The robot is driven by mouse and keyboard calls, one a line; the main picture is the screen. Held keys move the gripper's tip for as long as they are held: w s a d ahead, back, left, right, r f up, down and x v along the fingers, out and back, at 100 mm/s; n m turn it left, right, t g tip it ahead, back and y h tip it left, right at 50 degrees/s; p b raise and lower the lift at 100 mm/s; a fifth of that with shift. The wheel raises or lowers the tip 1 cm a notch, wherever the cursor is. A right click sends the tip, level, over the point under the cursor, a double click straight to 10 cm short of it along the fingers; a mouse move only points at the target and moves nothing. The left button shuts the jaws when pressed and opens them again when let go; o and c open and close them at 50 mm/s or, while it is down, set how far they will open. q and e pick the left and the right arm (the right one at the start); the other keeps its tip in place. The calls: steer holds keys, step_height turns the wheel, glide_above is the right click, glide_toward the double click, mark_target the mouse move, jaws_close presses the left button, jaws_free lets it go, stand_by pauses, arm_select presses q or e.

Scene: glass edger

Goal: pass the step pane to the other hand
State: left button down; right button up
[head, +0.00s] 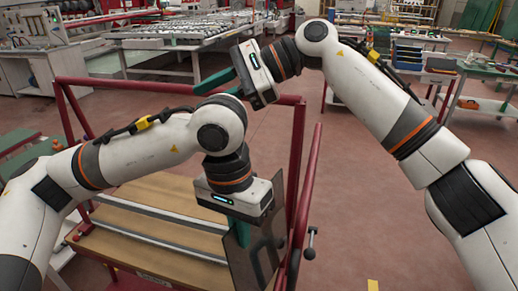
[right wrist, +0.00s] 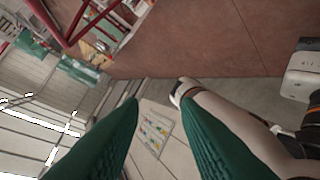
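The step pane (head: 238,262) is a dark, see-through plate low in the middle of the head view. My left gripper (head: 262,262) points down with its green fingers at the pane and appears shut on it; the fingers hide part of it. The pane hangs tilted beside the red frame's near post. My right gripper (head: 212,88) is higher and farther off, pointing left, apart from the pane. In the right wrist view its two green fingers (right wrist: 160,100) stand apart with nothing between them. The pane cannot be made out in that view.
A red-framed rack (head: 297,165) with wooden boards (head: 150,200) stands below and beside my left arm. A black-knobbed handle (head: 310,240) juts from its right side. A roller table (head: 190,38) is behind. Workbenches (head: 420,55) stand at the back right. Red floor at right is clear.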

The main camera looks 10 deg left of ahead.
steer(key=s+d+f+n+t+h, duration=0.45)
steer(key=d+f+h, duration=0.4)
steer(key=h, duration=0.55)
steer(key=shift+n+g, duration=0.35)
steer(key=shift+g, duration=0.1)
steer(key=f, duration=0.3)
steer(key=d+f, duration=0.1)
steer(key=f, duration=0.7)
steer(key=shift+w+d+f, duration=0.2)
steer(key=shift+d, duration=0.2)
jaws_close()
arm_select(q)
steer(key=shift+s+d, duration=0.1)
steer(key=shift+d, duration=0.05)
arm_select(e)
steer(key=shift+a, duration=0.15)
